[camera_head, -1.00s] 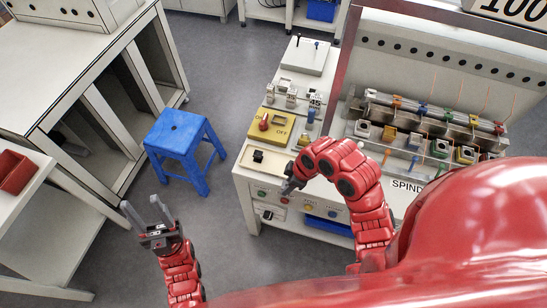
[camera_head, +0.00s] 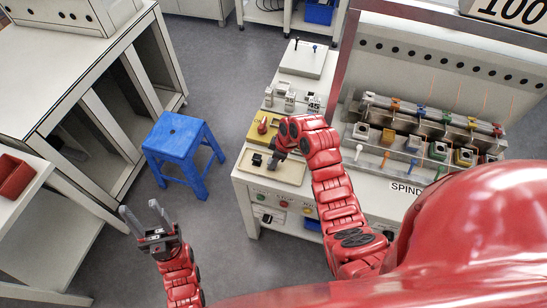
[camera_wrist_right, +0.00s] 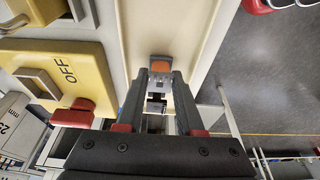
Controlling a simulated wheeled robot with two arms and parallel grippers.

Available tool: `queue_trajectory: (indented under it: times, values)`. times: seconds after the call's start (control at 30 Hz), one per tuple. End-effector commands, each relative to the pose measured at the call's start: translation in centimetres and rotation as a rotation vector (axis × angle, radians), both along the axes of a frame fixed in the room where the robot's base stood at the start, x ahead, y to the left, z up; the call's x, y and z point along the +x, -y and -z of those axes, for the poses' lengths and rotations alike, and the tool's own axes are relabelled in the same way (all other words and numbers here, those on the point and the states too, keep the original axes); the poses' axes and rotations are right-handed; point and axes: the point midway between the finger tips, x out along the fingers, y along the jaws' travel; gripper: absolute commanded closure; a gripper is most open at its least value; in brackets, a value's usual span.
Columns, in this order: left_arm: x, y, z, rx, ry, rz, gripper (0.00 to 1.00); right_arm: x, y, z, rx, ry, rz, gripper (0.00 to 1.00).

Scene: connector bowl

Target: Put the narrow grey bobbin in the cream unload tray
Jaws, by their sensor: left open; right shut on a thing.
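The cream unload tray (camera_head: 290,173) lies at the near left corner of the machine's bench; it also fills the upper middle of the right wrist view (camera_wrist_right: 170,22). My right gripper (camera_head: 274,161) is over the tray, pointing down. In the right wrist view its fingers are closed on a small grey piece with an orange end (camera_wrist_right: 160,68), which seems to be the narrow grey bobbin. Its lower part is hard to make out, and I cannot tell whether it touches the tray. A small black thing (camera_head: 257,160) is at the tray's left part. My left gripper (camera_head: 139,210) is open and empty above the floor.
A yellow panel marked OFF (camera_wrist_right: 45,75) with a red switch stands beside the tray. Behind it are grey blocks marked with numbers (camera_head: 313,103). The spindle rack with coloured bobbins (camera_head: 430,125) is to the right. A blue stool (camera_head: 175,133) stands on the floor left.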

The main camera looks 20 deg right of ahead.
Motion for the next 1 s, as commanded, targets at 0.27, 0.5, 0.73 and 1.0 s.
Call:
queue_trajectory:
  times: [0.27,0.5,0.73,1.0]
  values:
    - [0.0,0.0,0.3,0.000,-0.001,0.000,0.50,0.1,0.0,0.3,0.000,0.003,0.000,1.00]
    - [0.0,0.0,0.4,0.000,0.000,0.000,0.50,0.1,0.0,0.3,0.000,0.003,0.000,0.34]
    - [0.0,0.0,0.3,0.000,0.000,0.000,0.50,0.1,0.0,0.3,0.000,0.003,0.000,0.34]
    - [0.0,0.0,-1.1,0.000,0.000,0.000,0.50,-0.2,0.6,-2.7,0.000,0.010,0.000,0.34]
